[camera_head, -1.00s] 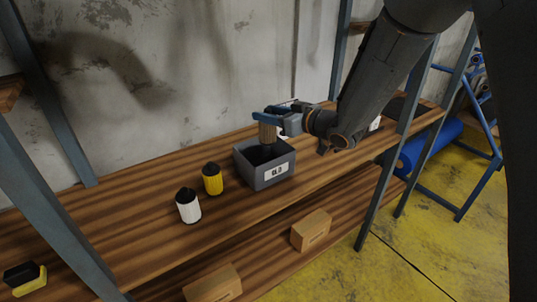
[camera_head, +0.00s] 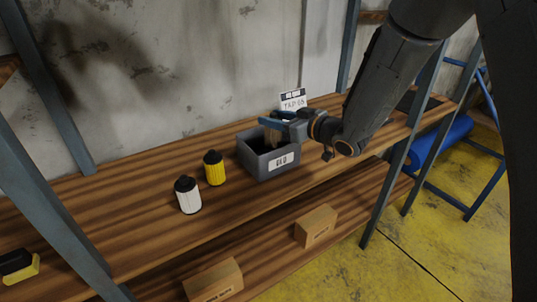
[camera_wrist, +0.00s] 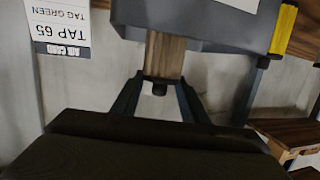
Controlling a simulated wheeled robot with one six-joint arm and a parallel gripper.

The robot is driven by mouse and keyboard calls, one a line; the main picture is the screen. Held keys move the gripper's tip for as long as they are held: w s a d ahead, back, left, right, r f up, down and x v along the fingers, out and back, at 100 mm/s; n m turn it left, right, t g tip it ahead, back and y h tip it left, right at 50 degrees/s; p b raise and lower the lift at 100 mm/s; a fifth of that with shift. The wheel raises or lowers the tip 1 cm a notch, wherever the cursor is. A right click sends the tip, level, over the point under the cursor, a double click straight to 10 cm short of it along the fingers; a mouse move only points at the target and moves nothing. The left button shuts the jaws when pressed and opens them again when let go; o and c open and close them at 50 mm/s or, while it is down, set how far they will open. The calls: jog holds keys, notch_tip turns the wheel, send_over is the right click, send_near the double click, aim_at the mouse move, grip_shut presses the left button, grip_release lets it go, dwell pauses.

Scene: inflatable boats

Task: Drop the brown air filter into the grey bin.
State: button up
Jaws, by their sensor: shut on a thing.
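The brown air filter (camera_head: 274,138) is held upright by my gripper (camera_head: 276,122) over the grey bin (camera_head: 258,166). In the head view its lower end overlaps the bin's opening; I cannot tell exactly how deep it reaches. The bin stands on the upper wooden shelf with a white label on its front. In the wrist view, which looks upside down, the fingers of my gripper (camera_wrist: 160,86) are closed on the end of the brown filter (camera_wrist: 165,55). The bin's wall (camera_wrist: 225,25) shows beside and behind it.
A yellow filter (camera_head: 214,169) and a white filter (camera_head: 187,196), both with black caps, stand left of the bin. A tag card (camera_head: 293,101) is behind the bin. Blue-grey posts (camera_head: 53,110) frame the shelf. Cardboard boxes (camera_head: 316,226) lie on the lower shelf.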

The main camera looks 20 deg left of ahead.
jog(key=o, duration=1.4)
jog(key=shift+d, duration=0.15)
jog(key=b+v, duration=0.2)
jog(key=v, duration=0.5)
jog(key=shift+s+d, duration=0.25)
jog(key=d+f+m+h, duration=0.2)
jog(key=d+h, duration=0.2)
jog(key=d, duration=0.3)
jog(key=d+f+m+t+h, duration=0.1)
jog(key=d+f+m+h, duration=0.15)
jog(key=d, duration=0.55)
jog(key=d+f+m+h, duration=0.2)
jog(key=d+m+h, duration=0.1)
jog(key=d+h, duration=0.3)
jog(key=s+d+f+m+g, duration=0.1)
jog(key=s+d+g, duration=0.1)
jog(key=s, duration=0.5)
jog(key=s+d+f+m+g+h, duration=0.1)
jog(key=s+d+m+g, duration=0.1)
jog(key=s, duration=0.5)
jog(key=s+d+f+m+g, duration=0.1)
jog(key=s+d+g, duration=0.2)
jog(key=s+d, duration=0.3)
jog(key=shift+s+f+m, duration=0.35)
jog(key=shift+s, duration=0.25)
